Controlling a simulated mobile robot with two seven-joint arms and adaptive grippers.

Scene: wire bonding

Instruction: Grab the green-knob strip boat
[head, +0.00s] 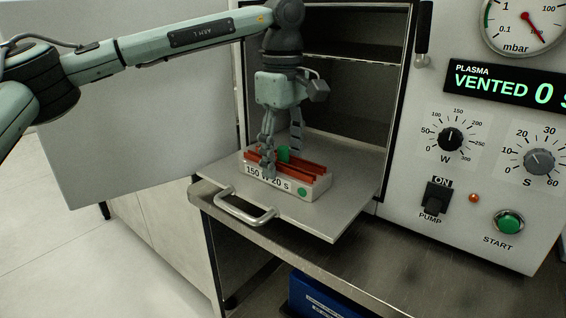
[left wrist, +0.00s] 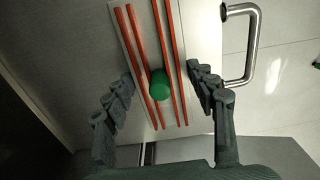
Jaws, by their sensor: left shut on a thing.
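The strip boat (head: 311,194) is a pale block with red strips on top, a green knob (head: 284,154) in its middle and a front label reading "150 W 20 S" beside a green dot. It sits on the pulled-out tray (head: 340,205) of the plasma chamber. In the left wrist view the green knob (left wrist: 160,85) lies between the two fingers (left wrist: 161,80). My right gripper is not in view.
The open chamber (head: 345,90) is behind the tray. A tray handle (head: 245,212) sticks out at the front. The control panel (head: 480,180) at right reads VENTED, 0 S. The open door (head: 150,130) stands at left. A blue bin (head: 320,298) is below.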

